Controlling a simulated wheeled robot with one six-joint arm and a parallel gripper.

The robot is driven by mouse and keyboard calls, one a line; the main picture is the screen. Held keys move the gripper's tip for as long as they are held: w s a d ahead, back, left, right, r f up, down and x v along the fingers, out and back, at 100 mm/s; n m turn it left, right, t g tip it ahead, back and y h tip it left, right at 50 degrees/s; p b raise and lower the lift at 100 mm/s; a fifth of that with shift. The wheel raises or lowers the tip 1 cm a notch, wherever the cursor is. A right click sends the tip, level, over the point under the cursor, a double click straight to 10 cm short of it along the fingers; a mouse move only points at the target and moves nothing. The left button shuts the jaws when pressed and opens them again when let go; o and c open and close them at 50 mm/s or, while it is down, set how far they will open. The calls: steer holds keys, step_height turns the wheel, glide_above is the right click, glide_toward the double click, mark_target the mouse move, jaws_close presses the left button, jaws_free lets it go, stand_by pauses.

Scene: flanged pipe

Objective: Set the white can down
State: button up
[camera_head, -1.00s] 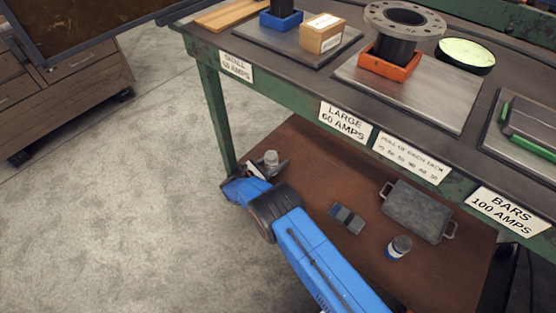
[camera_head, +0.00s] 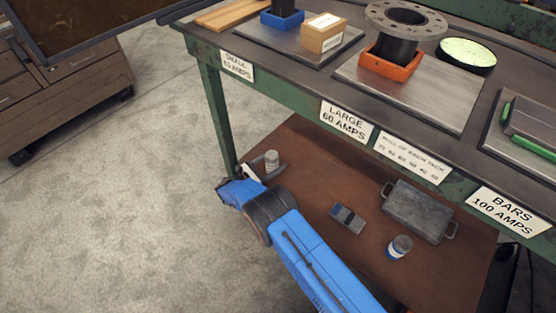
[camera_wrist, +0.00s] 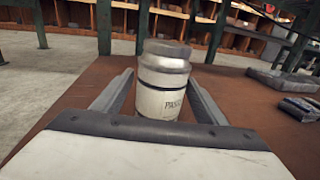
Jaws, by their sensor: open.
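The white can (camera_wrist: 161,98) stands upright on the brown lower shelf (camera_wrist: 88,83) in the wrist view. It has a grey lid and a printed label. My gripper (camera_wrist: 162,88) is open, with one finger on each side of the can and a gap visible beside it. The can's base is partly hidden behind the gripper body. In the head view the can (camera_head: 271,159) shows at the shelf's left end, just beyond my gripper (camera_head: 268,168), near the green table leg.
On the shelf to the right are a dark small box (camera_head: 347,217), a white and blue jar (camera_head: 399,247) and a grey metal tray with handles (camera_head: 418,208). The green workbench top (camera_head: 440,95) overhangs the shelf. Bare shelf lies between the can and the box.

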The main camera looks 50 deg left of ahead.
mark_target(267, 166)
steer(key=s, duration=0.9)
steer(key=shift+s+d, duration=0.2)
